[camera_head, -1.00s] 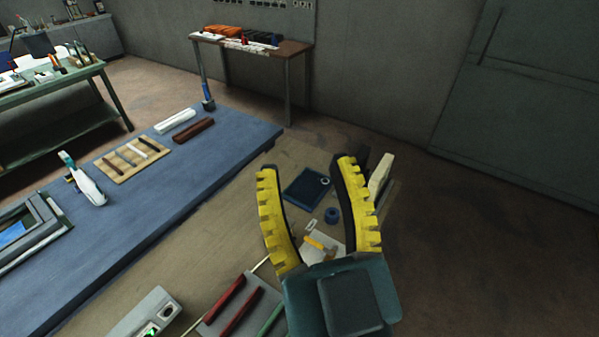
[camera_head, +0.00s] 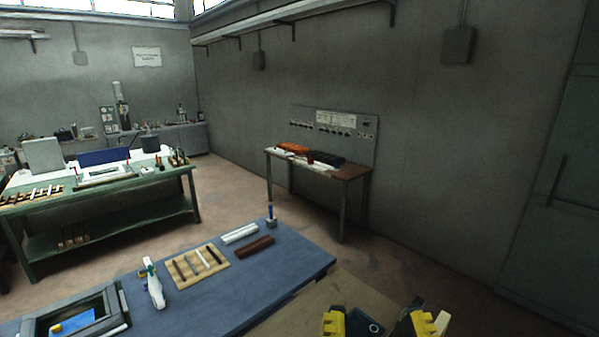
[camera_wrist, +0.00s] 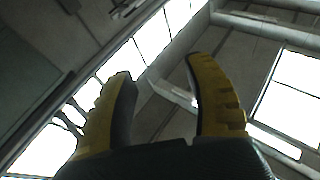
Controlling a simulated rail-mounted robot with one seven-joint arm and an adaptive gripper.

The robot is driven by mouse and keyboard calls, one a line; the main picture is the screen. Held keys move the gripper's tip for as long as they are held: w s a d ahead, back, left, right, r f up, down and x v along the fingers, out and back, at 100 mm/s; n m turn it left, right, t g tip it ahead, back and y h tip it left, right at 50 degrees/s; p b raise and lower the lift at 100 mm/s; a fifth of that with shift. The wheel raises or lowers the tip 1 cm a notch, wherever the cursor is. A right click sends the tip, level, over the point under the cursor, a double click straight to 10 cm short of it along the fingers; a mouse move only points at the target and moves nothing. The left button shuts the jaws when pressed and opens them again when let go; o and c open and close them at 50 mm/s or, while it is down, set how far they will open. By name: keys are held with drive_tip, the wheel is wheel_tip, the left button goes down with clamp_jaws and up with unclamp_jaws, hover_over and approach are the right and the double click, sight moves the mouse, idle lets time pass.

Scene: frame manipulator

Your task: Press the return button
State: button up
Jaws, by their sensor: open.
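I cannot make out a return button in either current view. The gripper is open and empty.
A blue table (camera_head: 290,268) holds a frame (camera_head: 119,297), a spray bottle (camera_head: 154,287), a board with strips (camera_head: 187,277), and white and brown bars. A brown-topped table (camera_head: 345,172) stands at the wall.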

clamp_jaws()
idle(1.3)
